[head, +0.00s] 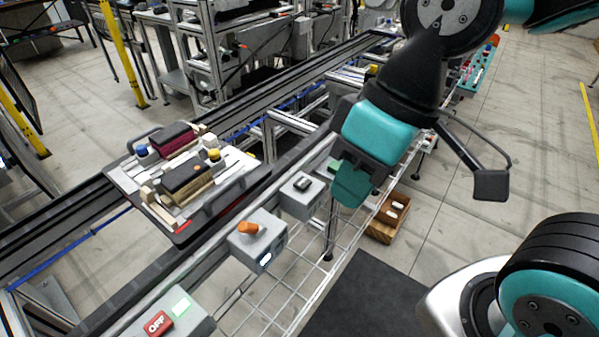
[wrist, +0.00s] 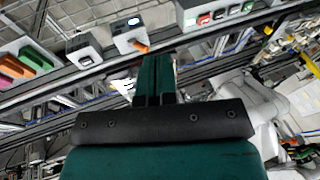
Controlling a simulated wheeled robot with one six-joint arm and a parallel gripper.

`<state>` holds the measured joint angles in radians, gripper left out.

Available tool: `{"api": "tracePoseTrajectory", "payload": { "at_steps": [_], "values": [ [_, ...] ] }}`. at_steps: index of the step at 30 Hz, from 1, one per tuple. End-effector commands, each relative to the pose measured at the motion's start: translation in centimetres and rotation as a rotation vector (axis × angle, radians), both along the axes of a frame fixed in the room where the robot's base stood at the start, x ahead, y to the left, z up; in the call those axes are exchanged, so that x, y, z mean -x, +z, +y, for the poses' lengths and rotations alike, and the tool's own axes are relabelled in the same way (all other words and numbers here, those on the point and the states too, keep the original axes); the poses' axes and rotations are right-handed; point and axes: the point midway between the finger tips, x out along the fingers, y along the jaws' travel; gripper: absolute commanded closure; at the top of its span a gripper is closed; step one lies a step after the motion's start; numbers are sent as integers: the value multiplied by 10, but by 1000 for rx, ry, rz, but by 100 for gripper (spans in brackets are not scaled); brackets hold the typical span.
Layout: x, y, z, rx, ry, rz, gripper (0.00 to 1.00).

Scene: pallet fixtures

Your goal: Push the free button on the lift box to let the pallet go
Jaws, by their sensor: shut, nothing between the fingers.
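My gripper (head: 352,186) is shut and empty, in the air to the right of the rail boxes in the head view. Its teal fingers also show together in the wrist view (wrist: 154,75). The pallet (head: 228,196) sits on the conveyor at left, carrying several blocks and parts. A grey box with a red OFF button and a lit green one (head: 175,312) is at the bottom left; it shows at the top of the wrist view (wrist: 212,12). A grey box with an orange knob (head: 258,240) and one with a dark switch (head: 303,192) stand beside the pallet. No lift or free label is readable.
A wire mesh shelf (head: 285,290) runs below the boxes. A wooden crate (head: 387,220) with white items stands on the floor beyond it. The conveyor (head: 60,225) passes behind the boxes, with metal frames farther back. Open floor lies to the right.

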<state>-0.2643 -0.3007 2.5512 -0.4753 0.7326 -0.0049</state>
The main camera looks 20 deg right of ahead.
Motion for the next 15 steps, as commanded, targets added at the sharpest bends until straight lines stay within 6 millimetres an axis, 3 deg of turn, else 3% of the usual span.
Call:
{"api": "tracePoseTrajectory", "payload": {
  "at_steps": [5,11,15],
  "values": [
    [-50,-3,-3,55,-11,-2,100],
    [-154,-29,-15,178,-23,-7,100],
    [-216,-60,-27,262,-27,-3,100]
  ]
}}
